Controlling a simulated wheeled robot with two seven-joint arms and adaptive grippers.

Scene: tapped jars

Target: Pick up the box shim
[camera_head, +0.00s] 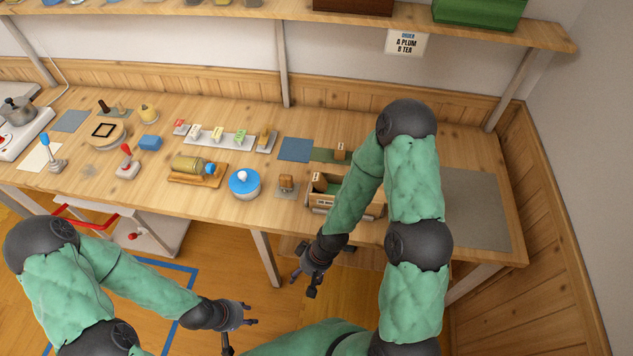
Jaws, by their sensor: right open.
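I cannot tell for sure which thing is the box shim. A wooden box (322,201) with a label on its front stands near the table's front edge, partly hidden behind my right forearm. A small brown wooden piece (287,183) stands on a grey mat just left of the box. Another small wooden piece (340,151) stands on a dark green mat behind the box. My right gripper (304,286) is open and empty, in front of the table and below the box. My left gripper (252,314) hangs over the floor, apart from everything; its jaw opening is too small to judge.
A white jar with a blue lid (244,183) and a tan jar lying on a wooden cradle (192,167) stand left of the box. A grey mat (475,208) at the table's right end is bare. A shelf (450,31) runs above the table.

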